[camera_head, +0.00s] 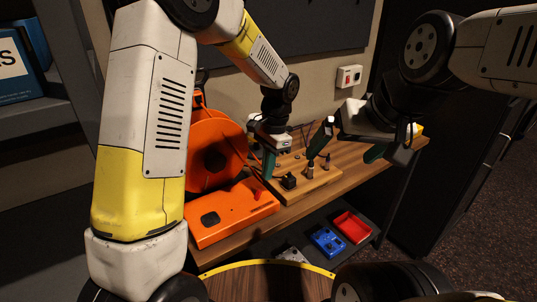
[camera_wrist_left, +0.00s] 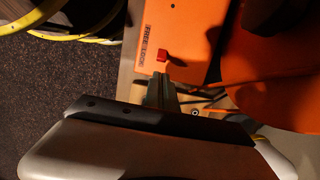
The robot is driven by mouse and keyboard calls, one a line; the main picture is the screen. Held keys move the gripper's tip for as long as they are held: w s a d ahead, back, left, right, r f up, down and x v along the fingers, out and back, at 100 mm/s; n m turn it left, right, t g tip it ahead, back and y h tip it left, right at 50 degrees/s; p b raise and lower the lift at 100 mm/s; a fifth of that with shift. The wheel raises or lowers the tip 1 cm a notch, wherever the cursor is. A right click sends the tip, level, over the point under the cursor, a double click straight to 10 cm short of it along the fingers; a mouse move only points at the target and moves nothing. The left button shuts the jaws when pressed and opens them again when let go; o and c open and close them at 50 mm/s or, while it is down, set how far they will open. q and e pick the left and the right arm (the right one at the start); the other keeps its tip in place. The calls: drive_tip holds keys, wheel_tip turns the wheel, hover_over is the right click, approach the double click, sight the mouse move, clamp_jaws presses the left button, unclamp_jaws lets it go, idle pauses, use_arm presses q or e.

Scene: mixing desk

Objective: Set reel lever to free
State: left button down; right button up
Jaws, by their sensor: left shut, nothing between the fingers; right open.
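The orange reel (camera_head: 213,150) stands on the desk with a flat orange base plate (camera_head: 232,217) in front of it. In the left wrist view a small red lever (camera_wrist_left: 162,55) sits on the orange surface. A label (camera_wrist_left: 146,44) beside it reads FREE and LOCK; the lever is at the LOCK end. My left gripper (camera_wrist_left: 161,82) is shut and empty, its fingertips close to the lever; I cannot tell whether they touch. In the head view my left gripper (camera_head: 268,170) points down beside the reel. My right gripper (camera_head: 385,150) is open, away to the right.
A wooden board (camera_head: 312,185) with small upright tools stands right of the base plate. Below are a blue box (camera_head: 327,241) and a red tray (camera_head: 352,227) on a lower shelf.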

sight(263, 195)
use_arm(q)
drive_tip(key=f, duration=0.5)
drive_tip(key=shift+s+a+f, duration=0.1)
drive_tip(key=shift+s+a, duration=0.15)
drive_tip(key=shift+a, duration=0.1)
drive_tip(key=shift+a, duration=0.1)
